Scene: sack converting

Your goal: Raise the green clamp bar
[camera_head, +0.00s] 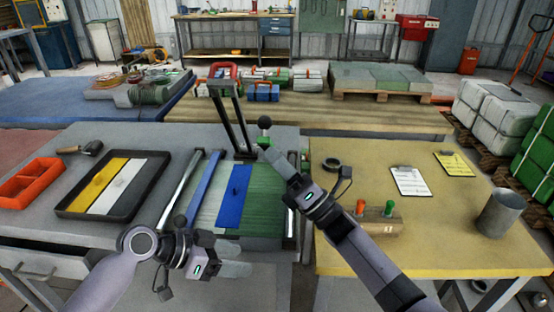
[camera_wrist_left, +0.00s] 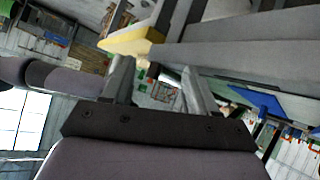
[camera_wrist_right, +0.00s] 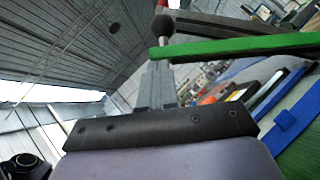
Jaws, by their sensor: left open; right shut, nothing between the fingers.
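The green clamp bar (camera_wrist_right: 235,47) runs across the upper right of the right wrist view, beside a ball knob (camera_wrist_right: 162,25) on a thin rod. In the head view only a small green part, likely this bar, shows (camera_head: 293,158), and the dark ball knob (camera_head: 264,122) stands left of it. My right gripper (camera_head: 266,153) is shut and empty, its tips just below the knob; in the right wrist view the fingers (camera_wrist_right: 158,78) point at the bar's left end. I cannot tell whether they touch.
A green stack (camera_head: 265,200) with a blue piece (camera_head: 233,197) lies between rails. A dark upright frame with a red handle (camera_head: 223,68) stands behind. A tray of coloured strips (camera_head: 115,185) is left; a tan table with clipboards (camera_head: 410,182) and metal cup (camera_head: 497,214) is right.

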